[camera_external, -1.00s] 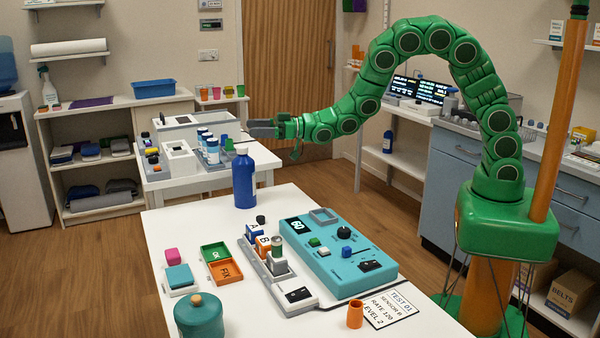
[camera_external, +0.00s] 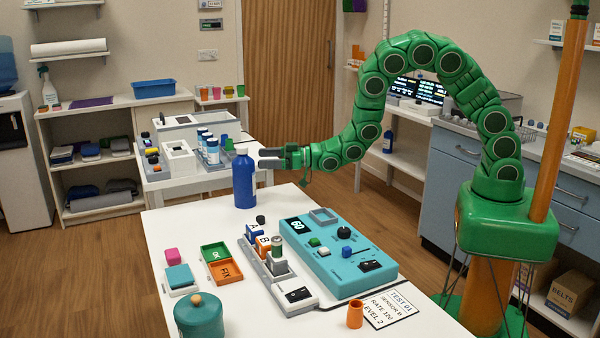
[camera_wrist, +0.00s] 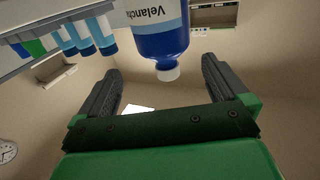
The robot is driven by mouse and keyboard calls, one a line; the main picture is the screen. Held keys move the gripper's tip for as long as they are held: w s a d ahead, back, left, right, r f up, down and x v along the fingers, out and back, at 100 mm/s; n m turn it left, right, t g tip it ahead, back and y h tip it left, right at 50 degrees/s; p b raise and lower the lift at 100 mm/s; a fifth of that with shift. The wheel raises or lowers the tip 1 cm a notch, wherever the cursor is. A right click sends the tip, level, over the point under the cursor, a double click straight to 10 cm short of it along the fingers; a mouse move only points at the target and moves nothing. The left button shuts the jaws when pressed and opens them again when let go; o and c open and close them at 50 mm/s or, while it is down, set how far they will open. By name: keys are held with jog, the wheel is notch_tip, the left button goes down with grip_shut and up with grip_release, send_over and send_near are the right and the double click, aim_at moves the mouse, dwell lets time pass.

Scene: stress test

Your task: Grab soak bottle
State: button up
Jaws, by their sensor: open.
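A tall blue bottle with a white label (camera_external: 244,185) stands upright at the far edge of the white table; I take it for the soak bottle. In the wrist view the bottle (camera_wrist: 160,40) appears upside down, its whitish cap toward my fingers and its label partly cut off. My gripper (camera_external: 263,158) is open and empty, just right of the bottle's upper part at about shoulder height. In the wrist view the fingers (camera_wrist: 160,66) are spread wide, with the bottle ahead of the gap between them. The external view does not show clearly whether a fingertip touches it.
A teal control panel (camera_external: 335,258), a grey rack with small containers (camera_external: 285,283), green and orange trays (camera_external: 226,271) and a teal jar (camera_external: 201,318) occupy the near table. Behind the bottle, a second table holds several white-blue bottles (camera_external: 208,148). The tabletop around the bottle's base is clear.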

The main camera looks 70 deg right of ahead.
aim_at(243, 167)
jog(key=shift+w+a+f, duration=0.45)
jog(key=shift+w+a, duration=0.15)
jog(key=shift+w, duration=0.55)
jog(key=shift+w+a+f, duration=0.4)
jog(key=shift+w+a, duration=0.25)
jog(key=shift+w, duration=0.55)
jog(key=shift+w+a+f, duration=0.45)
jog(key=shift+w+a, duration=0.15)
jog(key=shift+w, duration=0.55)
jog(key=c, duration=1.4)
